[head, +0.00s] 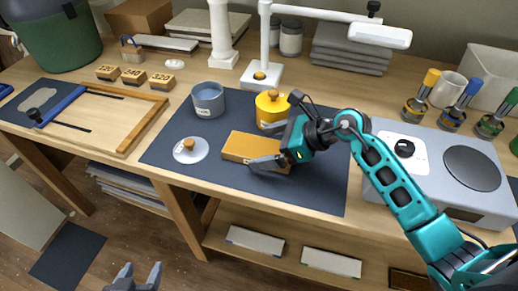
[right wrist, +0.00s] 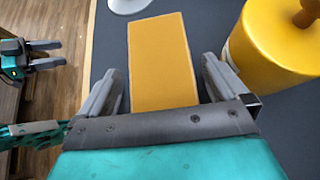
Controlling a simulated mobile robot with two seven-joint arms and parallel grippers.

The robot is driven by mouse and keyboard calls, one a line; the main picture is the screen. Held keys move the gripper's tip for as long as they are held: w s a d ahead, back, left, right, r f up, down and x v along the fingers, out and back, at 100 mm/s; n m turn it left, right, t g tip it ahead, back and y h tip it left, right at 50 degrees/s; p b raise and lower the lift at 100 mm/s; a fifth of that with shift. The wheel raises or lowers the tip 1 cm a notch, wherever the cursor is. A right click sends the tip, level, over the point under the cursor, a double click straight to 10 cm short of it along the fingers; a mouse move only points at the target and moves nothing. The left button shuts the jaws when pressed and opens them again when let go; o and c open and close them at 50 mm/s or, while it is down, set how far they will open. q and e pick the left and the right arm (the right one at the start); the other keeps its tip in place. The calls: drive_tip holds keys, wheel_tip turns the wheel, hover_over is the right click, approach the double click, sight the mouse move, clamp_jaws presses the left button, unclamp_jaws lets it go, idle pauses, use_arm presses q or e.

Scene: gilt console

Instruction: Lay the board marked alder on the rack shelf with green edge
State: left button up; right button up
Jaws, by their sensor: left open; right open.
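A flat orange-yellow board (head: 235,148) lies on the dark mat (head: 222,188). No alder marking can be read on it. My right gripper (head: 256,146) is open, with its fingers on either side of the board's right part. In the right wrist view the board (right wrist: 160,55) lies between the two apart fingers, with a gap at each side. My left gripper (head: 137,277) is open and empty, low in front of the bench, and also shows in the right wrist view (right wrist: 50,55). I cannot make out a rack shelf with a green edge.
A yellow lidded pot (head: 270,107) stands close behind the board. A blue-grey pot (head: 208,100) and a round white lid (head: 190,151) are to the left. A hotplate (head: 440,168) stands at right. Pale slabs (head: 255,240) lie on the bench's lower shelf.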

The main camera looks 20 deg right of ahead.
drive_tip(key=shift+w+a+f, duration=0.2)
drive_tip(key=shift+a+f, duration=0.1)
drive_tip(key=shift+a, duration=0.1)
drive_tip(key=c, duration=0.9)
drive_tip(key=shift+c, duration=0.8)
drive_tip(key=shift+r, duration=0.15)
